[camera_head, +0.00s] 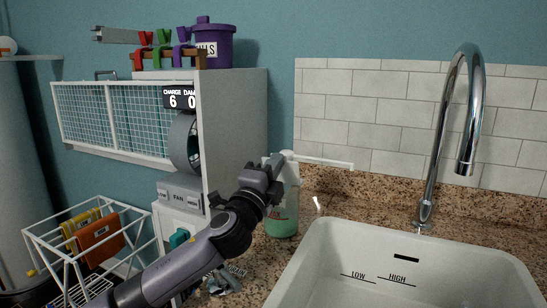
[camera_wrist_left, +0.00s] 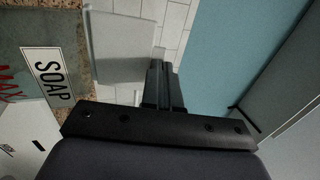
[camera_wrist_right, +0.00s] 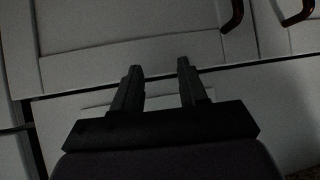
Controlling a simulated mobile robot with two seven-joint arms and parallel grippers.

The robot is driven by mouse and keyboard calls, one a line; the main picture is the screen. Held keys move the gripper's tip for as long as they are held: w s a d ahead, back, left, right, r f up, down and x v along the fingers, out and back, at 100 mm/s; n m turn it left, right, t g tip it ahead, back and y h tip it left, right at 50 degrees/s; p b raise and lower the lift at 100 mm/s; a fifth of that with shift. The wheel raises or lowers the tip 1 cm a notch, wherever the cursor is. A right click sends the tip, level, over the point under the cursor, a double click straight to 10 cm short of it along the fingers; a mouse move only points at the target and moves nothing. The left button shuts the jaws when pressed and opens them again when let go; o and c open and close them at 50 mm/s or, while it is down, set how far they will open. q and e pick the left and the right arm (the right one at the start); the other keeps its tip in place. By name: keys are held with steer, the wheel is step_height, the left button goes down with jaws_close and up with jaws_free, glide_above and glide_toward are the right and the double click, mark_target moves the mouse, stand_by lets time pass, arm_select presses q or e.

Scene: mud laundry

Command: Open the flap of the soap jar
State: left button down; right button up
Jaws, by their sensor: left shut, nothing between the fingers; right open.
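The soap jar (camera_head: 283,222) is greenish and see-through and stands on the counter left of the sink, with a white top. A thin white piece (camera_head: 325,162) reaches out to the right from that top; I cannot tell how far the flap is open. My left gripper (camera_head: 263,172) is in front of the top, hiding part of it. In the left wrist view its shut, empty fingers (camera_wrist_left: 163,88) are beside a flat white part (camera_wrist_left: 118,45), and the SOAP label (camera_wrist_left: 47,77) shows at left. My right gripper (camera_wrist_right: 157,85) is open and empty before pale cabinet fronts.
The white sink (camera_head: 400,262) and tall chrome faucet (camera_head: 440,130) are at right. A cabinet with a grid door (camera_head: 110,118) and a purple jar (camera_head: 214,46) on top is behind at left. A white wire rack (camera_head: 62,235) stands at lower left.

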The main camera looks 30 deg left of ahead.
arm_select(q)
steer(key=r+p, duration=0.1)
steer(key=p, duration=0.1)
steer(key=shift+w+r+g+p, duration=0.1)
steer(key=shift+w+g+p, duration=0.2)
steer(key=shift+w+p, duration=0.1)
steer(key=shift+x, duration=0.8)
arm_select(e)
steer(key=r, duration=0.3)
steer(key=shift+s+d, duration=0.15)
steer(key=shift+d, duration=0.15)
arm_select(q)
steer(key=shift+s, duration=0.2)
arm_select(e)
steer(key=shift+s+r, duration=0.1)
steer(key=shift+s, duration=0.05)
